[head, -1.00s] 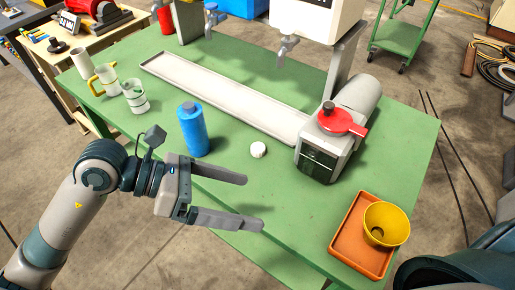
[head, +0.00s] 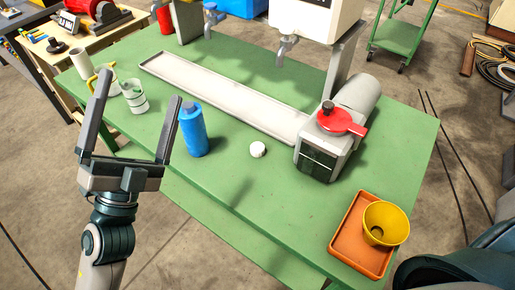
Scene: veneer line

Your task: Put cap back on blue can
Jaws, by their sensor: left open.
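The blue can (head: 194,131) stands upright on the green table, left of the middle. My right gripper is not in view; only a dark part of mine shows at the lower right.
A grey machine with a red top (head: 340,121) stands right of the cap. An orange tray (head: 345,249) holds a yellow bowl (head: 386,223). A long metal tray (head: 220,92) lies behind the can. Cups (head: 135,96) stand behind my left gripper.

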